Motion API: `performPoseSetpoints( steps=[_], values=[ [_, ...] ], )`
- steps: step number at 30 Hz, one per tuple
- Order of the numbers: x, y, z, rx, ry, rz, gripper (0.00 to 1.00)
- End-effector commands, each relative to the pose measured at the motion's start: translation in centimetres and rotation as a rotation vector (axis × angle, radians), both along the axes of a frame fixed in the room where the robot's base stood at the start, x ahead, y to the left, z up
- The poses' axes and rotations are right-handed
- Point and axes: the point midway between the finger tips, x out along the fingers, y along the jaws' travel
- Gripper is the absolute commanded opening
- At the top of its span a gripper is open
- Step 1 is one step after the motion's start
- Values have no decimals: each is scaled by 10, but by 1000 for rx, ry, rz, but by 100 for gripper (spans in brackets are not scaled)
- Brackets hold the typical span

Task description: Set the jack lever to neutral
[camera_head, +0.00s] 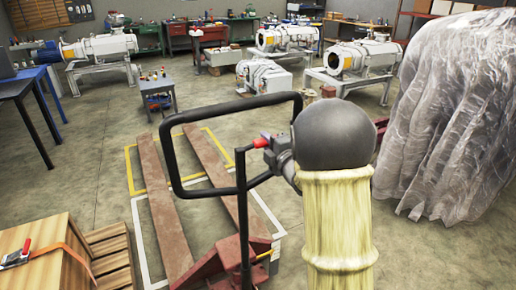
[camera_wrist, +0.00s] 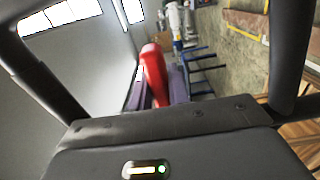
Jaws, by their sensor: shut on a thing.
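The pallet jack's black loop handle (camera_head: 170,160) stands in the middle of the head view, above its dark upright rod (camera_head: 243,215) and red base (camera_head: 218,262). The red jack lever (camera_head: 261,143) shows at the handle, right at my gripper (camera_head: 270,150). In the wrist view the lever (camera_wrist: 154,72) stands upright just beyond the grey gripper body, with black bars on both sides. My arm hides the right part of the handle. The lever's exact setting cannot be told.
A wooden crate (camera_head: 45,255) stands at lower left. A plastic-covered bulk (camera_head: 450,120) stands close at right. White pumps (camera_head: 345,62) and workbenches stand at the back. Concrete floor lies open between.

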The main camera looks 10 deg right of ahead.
Motion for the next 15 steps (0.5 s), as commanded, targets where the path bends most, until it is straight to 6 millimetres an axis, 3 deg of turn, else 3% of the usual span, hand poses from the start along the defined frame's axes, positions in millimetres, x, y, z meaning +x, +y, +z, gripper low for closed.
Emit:
performPoseSetpoints(
  steps=[10,11,14,15],
  values=[
    [-1,-4,-1,-8,2,-6,0],
    [-1,-4,-1,-8,2,-6,20],
    [-1,-4,-1,-8,2,-6,40],
    [-1,-4,-1,-8,1,-6,40]
  ],
)
